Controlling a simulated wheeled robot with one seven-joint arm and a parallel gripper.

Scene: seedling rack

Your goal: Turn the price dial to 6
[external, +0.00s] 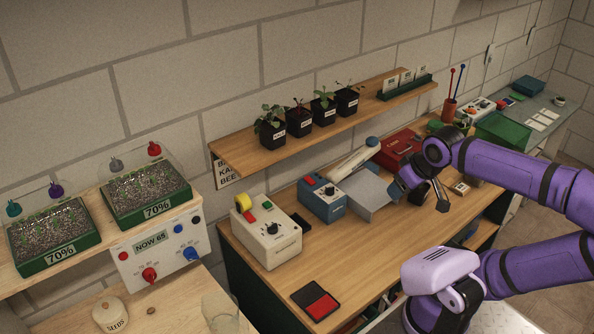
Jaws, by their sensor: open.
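A cream machine (266,243) with a yellow roll, a red and a green block on top stands on the wooden bench; a black dial (272,228) sits on its face. A blue box (322,206) to its right has another black dial (329,191) on a white plate. Which one is the price dial, and the numbers they point at, are too small to tell. My gripper (431,202) is open and empty above the bench, well to the right of both dials and touching neither.
A grey block (366,204) stands between the blue box and my gripper. A red and black pad (316,300) lies at the bench front. A shelf (330,128) with potted seedlings overhangs the back. A cream panel (158,252) with knobs is at left.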

